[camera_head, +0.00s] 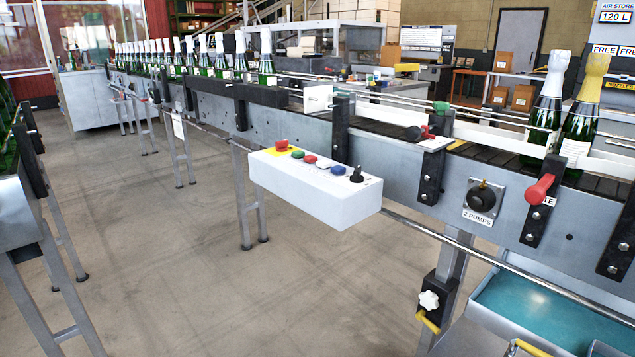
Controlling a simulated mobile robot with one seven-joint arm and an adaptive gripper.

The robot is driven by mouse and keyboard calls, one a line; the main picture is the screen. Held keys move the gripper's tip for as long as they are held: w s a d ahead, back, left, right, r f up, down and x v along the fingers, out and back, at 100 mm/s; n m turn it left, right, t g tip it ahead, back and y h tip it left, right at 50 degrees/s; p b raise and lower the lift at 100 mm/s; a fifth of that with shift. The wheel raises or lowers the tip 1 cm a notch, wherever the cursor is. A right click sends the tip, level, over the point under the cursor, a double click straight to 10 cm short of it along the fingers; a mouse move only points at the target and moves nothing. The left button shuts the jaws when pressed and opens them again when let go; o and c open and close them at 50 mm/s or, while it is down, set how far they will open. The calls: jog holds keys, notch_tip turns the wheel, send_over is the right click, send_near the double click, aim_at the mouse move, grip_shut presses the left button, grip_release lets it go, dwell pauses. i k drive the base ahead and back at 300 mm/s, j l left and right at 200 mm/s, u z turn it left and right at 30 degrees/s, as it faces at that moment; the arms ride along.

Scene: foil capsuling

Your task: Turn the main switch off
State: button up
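A white control box (312,188) is mounted on the front of the conveyor, near the middle of the view. On its sloped top are a red mushroom button (281,145) on a yellow plate, a row of several small coloured buttons (310,159), and a black rotary knob (356,175) at the right end. The knob stands upright on the panel; its marking is too small to read. No label I can read names the main switch. Another round black knob (481,199), labelled "2 PUMPS", sits on the conveyor's side to the right. My gripper is not in view.
The conveyor (400,165) carries a row of foil-topped green bottles (215,55), with two larger ones (546,110) at right. A red handle (538,190) and a rail (470,240) stick out in front. A blue-lined tray (520,305) is low right.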

aim_at(280, 146)
jog(key=j+z, duration=0.1)
jog(key=z, duration=0.45)
jog(key=i+j+z, duration=0.25)
jog(key=j+z, duration=0.2)
jog(key=j, duration=0.2)
jog(key=j+z, duration=0.25)
jog(key=j, duration=0.15)
jog(key=j+z, duration=0.25)
jog(key=j, duration=0.95)
jog(key=i+j, duration=0.05)
